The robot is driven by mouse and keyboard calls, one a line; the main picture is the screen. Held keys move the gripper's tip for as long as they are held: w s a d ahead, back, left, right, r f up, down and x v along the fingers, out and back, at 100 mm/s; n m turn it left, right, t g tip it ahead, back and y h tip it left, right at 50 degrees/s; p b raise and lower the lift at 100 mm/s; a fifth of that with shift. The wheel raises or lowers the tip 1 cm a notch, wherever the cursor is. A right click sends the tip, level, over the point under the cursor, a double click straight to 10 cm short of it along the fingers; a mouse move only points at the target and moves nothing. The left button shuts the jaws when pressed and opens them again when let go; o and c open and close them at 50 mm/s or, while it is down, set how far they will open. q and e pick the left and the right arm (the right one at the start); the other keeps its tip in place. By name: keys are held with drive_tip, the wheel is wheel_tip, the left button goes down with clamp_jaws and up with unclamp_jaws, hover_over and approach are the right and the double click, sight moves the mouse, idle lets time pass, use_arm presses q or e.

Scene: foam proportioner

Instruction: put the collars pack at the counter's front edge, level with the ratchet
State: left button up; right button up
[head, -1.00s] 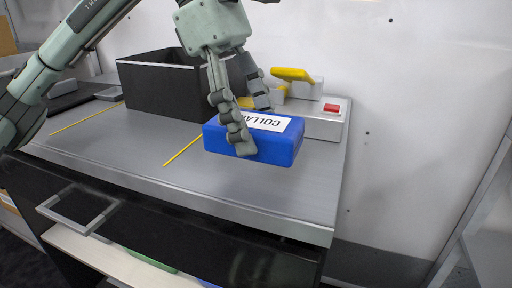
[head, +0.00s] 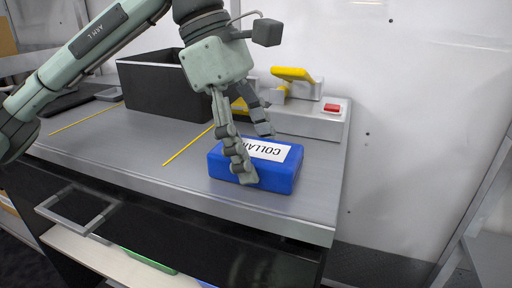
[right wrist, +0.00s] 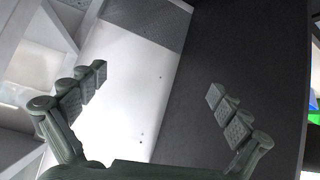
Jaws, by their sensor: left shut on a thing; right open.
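The collars pack (head: 275,172) is a blue box with a white label reading "COLLA…", partly hidden by a finger. It is at the right part of the grey counter (head: 150,160), close above or on its top; I cannot tell if it touches. My left gripper (head: 256,158) is shut on it from above, one finger on the near side and one on the far side. My right gripper (right wrist: 158,85) shows only in the right wrist view, open and empty, facing a dark panel and a white surface. I cannot make out the ratchet.
A black open bin (head: 150,88) stands at the back of the counter. Behind the pack is a grey device with a red button (head: 332,108) and a yellow-topped part (head: 293,75). Yellow lines mark the counter. A drawer handle (head: 78,212) sticks out below the front edge.

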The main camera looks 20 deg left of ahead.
use_arm(q)
drive_tip(key=o, duration=1.3)
use_arm(e)
drive_tip(key=shift+w+a+r, duration=0.2)
use_arm(q)
drive_tip(key=p+v, duration=0.1)
drive_tip(key=v, duration=1.1)
drive_tip(key=shift+r+p, duration=0.15)
drive_tip(key=shift+p, duration=0.15)
use_arm(e)
drive_tip(key=s+d+f+g+h, duration=0.1)
drive_tip(key=s+d+f+g, duration=0.2)
drive_tip(key=s+d+f, duration=0.1)
drive_tip(key=shift+s+d+m+g+h, duration=0.35)
drive_tip(key=shift+s+d, duration=0.5)
drive_tip(key=shift+s, duration=0.3)
